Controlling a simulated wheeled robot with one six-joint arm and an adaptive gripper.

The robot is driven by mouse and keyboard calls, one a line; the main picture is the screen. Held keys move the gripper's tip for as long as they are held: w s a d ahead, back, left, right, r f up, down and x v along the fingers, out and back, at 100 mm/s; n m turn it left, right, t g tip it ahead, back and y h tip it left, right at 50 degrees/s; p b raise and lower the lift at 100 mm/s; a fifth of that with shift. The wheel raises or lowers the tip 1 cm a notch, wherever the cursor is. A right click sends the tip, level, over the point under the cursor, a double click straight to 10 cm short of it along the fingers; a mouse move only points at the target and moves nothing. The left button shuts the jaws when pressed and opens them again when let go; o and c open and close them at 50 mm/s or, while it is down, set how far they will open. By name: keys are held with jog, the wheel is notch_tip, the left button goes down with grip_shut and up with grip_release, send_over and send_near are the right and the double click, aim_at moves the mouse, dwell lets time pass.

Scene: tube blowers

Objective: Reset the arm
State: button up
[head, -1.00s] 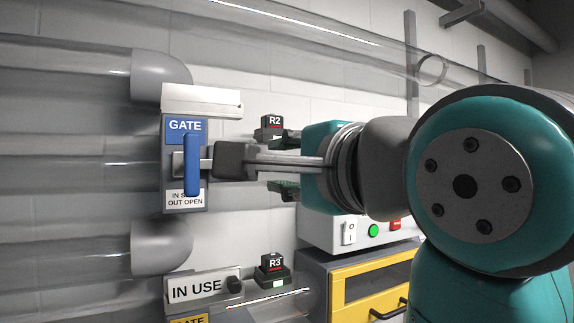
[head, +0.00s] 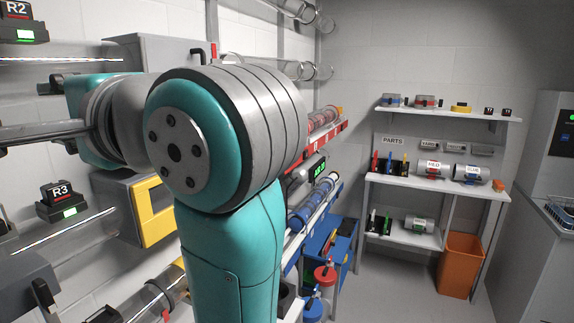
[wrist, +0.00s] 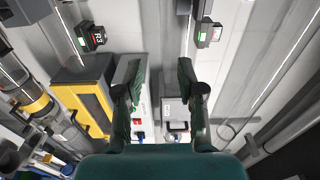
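My gripper shows in the wrist view (wrist: 160,78) with its two dark fingers spread apart. Nothing is held between them; the wall with its fittings shows beyond the gap. In the head view my arm fills the left and middle, bent and reaching left toward the wall. The teal gripper body shows at the left there, and the fingertips are cut off or hidden. The gate handle is not in the head view.
A small R3 box (head: 62,202) and a yellow-framed cabinet (head: 155,213) are on the left wall close to my arm. Clear tubes run there too. A parts shelf (head: 440,182) and an orange bin (head: 461,264) stand at the back right. Floor between is clear.

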jog(key=w+d+f+m+t+h, duration=0.1)
jog(key=w+d+f+t+h, duration=0.3)
jog(key=f, duration=0.8)
jog(key=w+d+f+y, duration=0.1)
jog(key=w+d+f, duration=0.2)
jog(key=w+f, duration=0.55)
jog(key=s+d+f+t+h, duration=0.1)
jog(key=s+d+f+h, duration=0.15)
jog(key=d+f, duration=0.75)
jog(key=s+d+f+t+h, duration=0.2)
jog(key=s+d+f, duration=0.15)
jog(key=f, duration=1.25)
jog(key=s+d+f+n+h, duration=0.1)
jog(key=s+d+f+h, duration=0.4)
jog(key=s+d+f, duration=0.9)
jog(key=s+d+r+n+h, duration=0.1)
jog(key=s+d, duration=0.3)
jog(key=s, duration=0.7)
jog(key=s+d+n+h, duration=0.2)
jog(key=s+d+n, duration=0.2)
jog(key=s, duration=0.7)
jog(key=shift+s+d+r+h, duration=0.15)
jog(key=shift+s+r+h, duration=0.2)
